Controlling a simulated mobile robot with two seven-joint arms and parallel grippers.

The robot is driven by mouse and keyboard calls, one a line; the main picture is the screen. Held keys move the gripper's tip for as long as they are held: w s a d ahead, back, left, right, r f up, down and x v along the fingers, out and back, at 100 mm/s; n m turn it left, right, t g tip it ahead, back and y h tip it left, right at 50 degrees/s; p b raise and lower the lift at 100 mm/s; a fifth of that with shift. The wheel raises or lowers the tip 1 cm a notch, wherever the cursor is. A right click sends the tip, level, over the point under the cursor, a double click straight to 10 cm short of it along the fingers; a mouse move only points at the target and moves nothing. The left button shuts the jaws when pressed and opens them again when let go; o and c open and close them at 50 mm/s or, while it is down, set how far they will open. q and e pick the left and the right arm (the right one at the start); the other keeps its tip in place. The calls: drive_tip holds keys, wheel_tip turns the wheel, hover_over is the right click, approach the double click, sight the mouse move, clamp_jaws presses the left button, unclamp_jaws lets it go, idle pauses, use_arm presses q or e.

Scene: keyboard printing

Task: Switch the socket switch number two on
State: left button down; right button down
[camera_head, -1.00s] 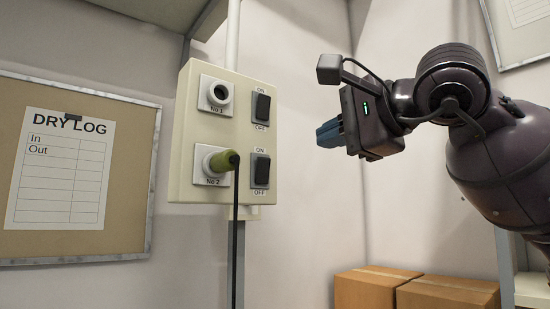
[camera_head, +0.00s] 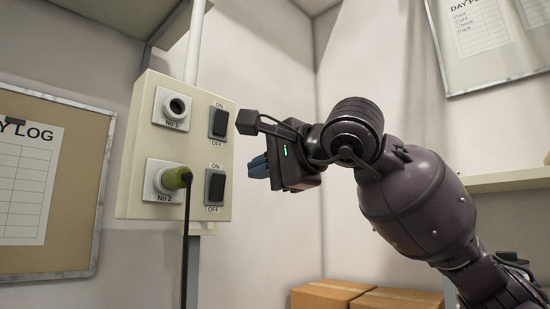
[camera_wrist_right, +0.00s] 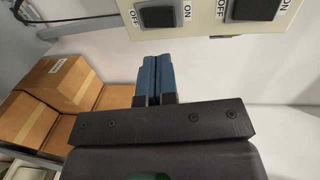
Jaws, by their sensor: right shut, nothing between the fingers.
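The beige socket panel (camera_head: 143,125) hangs on the wall in the head view. Socket No 2 is at its lower left, with a green plug (camera_head: 177,178) in it. The dark rocker switch number two (camera_head: 215,187) is beside it, between ON above and OFF below; I cannot tell its position. It shows in the right wrist view (camera_wrist_right: 158,15) just beyond the fingertips. My right gripper (camera_head: 255,167) is shut and empty, just right of the panel in the head view, apart from the switch. Its blue fingers show in the right wrist view (camera_wrist_right: 154,60). My left gripper is not in view.
Socket No 1 (camera_head: 172,109) is empty, with its switch (camera_head: 219,123) above switch two. A black cable (camera_head: 185,250) hangs from the plug. A notice board (camera_head: 75,200) is at left. Cardboard boxes (camera_head: 325,293) sit below; a shelf (camera_head: 510,180) is at right.

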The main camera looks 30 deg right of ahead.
sight(221, 179)
drive_tip(key=x, duration=0.2)
drive_tip(key=p+x, duration=0.1)
drive_tip(key=x, duration=0.2)
drive_tip(key=r+p+x, duration=0.1)
drive_tip(key=x, duration=0.2)
drive_tip(key=shift+w+a+r, duration=0.1)
drive_tip(key=shift+w, duration=0.2)
